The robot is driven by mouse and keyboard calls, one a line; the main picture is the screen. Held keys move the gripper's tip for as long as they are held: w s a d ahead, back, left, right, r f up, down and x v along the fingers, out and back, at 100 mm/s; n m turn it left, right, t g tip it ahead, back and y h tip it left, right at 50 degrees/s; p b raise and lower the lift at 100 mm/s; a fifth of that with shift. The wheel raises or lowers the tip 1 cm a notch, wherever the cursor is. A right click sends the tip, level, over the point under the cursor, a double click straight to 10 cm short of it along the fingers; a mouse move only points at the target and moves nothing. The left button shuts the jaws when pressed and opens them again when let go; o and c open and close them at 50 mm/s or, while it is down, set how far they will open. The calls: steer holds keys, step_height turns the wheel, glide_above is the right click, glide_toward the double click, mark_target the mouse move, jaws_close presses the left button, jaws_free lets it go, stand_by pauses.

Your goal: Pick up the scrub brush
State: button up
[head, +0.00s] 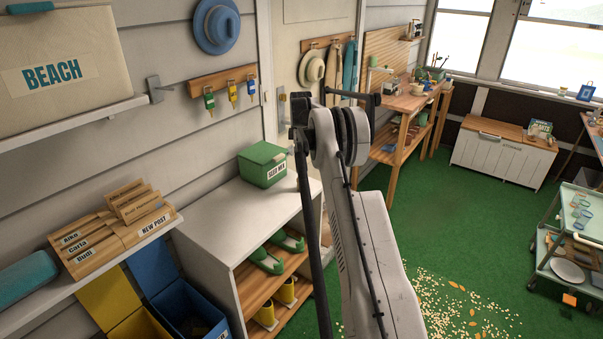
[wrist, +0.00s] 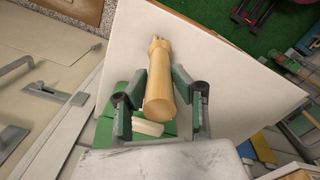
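A tan wooden piece (wrist: 159,85), likely the scrub brush, shows in the wrist view over the white shelf top. Its thick round end faces the camera and its narrower end points away. Bristles cannot be made out. My gripper (wrist: 160,84) has its dark fingers with green pads on either side of this piece. A gap shows at the left finger; the right finger is very close, and contact cannot be told. The fingers look open. In the head view my arm hides the gripper and the brush.
A green seed box (head: 263,164) stands on the white shelf unit (head: 225,212), beside my arm. Green shoes (head: 267,260) and yellow boots (head: 287,291) sit on its lower shelves. Wooden mail sorters (head: 110,225) are at left. Spilled seed (head: 465,310) lies on the green floor.

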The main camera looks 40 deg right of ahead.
jaws_close()
steer(key=shift+r, duration=0.1)
